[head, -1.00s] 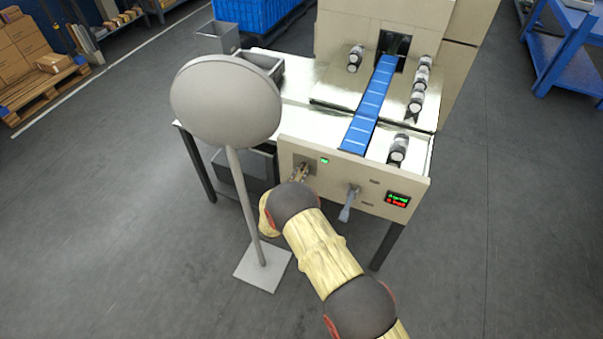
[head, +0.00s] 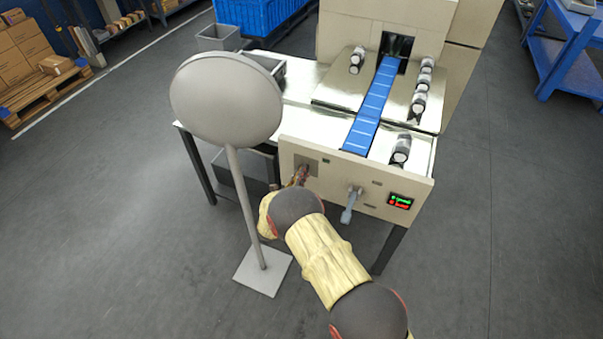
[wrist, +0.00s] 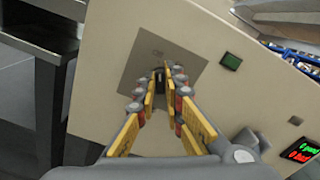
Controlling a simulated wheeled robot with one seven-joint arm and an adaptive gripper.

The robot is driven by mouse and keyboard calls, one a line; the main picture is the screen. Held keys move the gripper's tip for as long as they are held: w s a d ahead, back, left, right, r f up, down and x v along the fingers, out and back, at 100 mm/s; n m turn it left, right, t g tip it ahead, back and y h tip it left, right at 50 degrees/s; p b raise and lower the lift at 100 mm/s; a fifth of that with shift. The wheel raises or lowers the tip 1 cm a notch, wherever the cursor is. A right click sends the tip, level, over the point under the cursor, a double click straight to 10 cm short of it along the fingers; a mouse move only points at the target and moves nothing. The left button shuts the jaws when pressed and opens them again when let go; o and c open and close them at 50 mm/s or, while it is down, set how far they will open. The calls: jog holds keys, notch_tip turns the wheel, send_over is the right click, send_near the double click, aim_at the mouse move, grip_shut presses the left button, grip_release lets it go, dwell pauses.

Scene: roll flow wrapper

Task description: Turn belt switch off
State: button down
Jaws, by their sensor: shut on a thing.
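The belt switch (wrist: 158,78) is a small dark knob on a grey square plate (wrist: 187,62) on the machine's cream front panel. In the wrist view my gripper (wrist: 160,92) has its yellow-padded fingers on both sides of the knob, shut on it. The knob looks about upright in that view. In the head view my gripper (head: 301,177) reaches the plate at the panel's left, and my arm hides part of it. A small green lamp (wrist: 230,61) right of the plate looks dark; it also shows in the head view (head: 327,161).
A grey lever handle (head: 350,205) and a red-green display (head: 400,201) are on the panel to the right. A round grey disc on a stand (head: 226,100) stands close left of my arm. A blue belt (head: 372,105) with several rolls beside it is above.

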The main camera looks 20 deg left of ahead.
jog(key=shift+n, duration=0.3)
dwell(0.4)
jog(key=c, duration=2)
grip_release()
jog(key=shift+c, duration=0.2)
jog(key=shift+o, duration=0.7)
jog(key=shift+s, duration=0.1)
jog(key=s+a, duration=0.1)
jog(key=s, duration=1)
jog(key=shift+s, duration=0.4)
